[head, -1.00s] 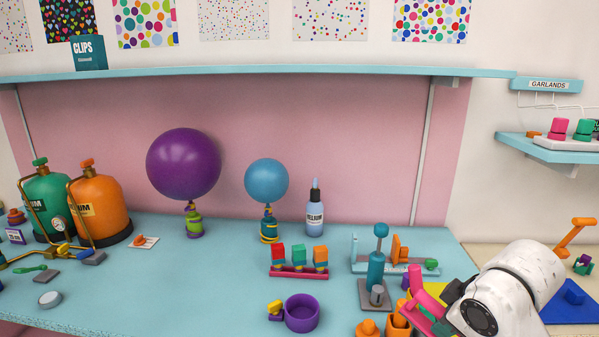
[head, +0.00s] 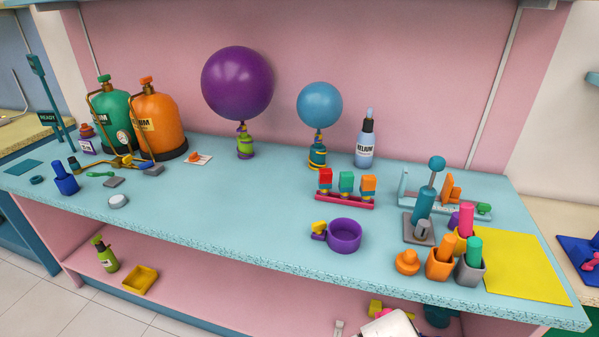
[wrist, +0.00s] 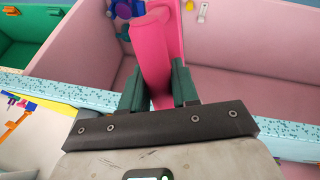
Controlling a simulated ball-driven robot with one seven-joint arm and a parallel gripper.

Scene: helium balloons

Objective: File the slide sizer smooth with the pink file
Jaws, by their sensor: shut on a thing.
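My gripper (wrist: 158,88) is shut on a long pink tool (wrist: 152,55), which looks like the pink file, in the wrist view. In the head view only a white piece of my arm shows at the bottom edge, below the bench top. The likely slide sizer is the light-blue frame (head: 405,190) with an upright end and an orange slider (head: 450,190), at the right of the bench. It stands behind the teal lever press, which hides part of it. My gripper is well apart from it.
A teal lever press (head: 423,205), orange (head: 440,262) and grey (head: 470,270) cups and a yellow mat (head: 525,265) crowd the right front. A purple ring (head: 344,236) and block rack (head: 345,202) stand mid-bench. The left-centre front is clear. A pink shelf lies below.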

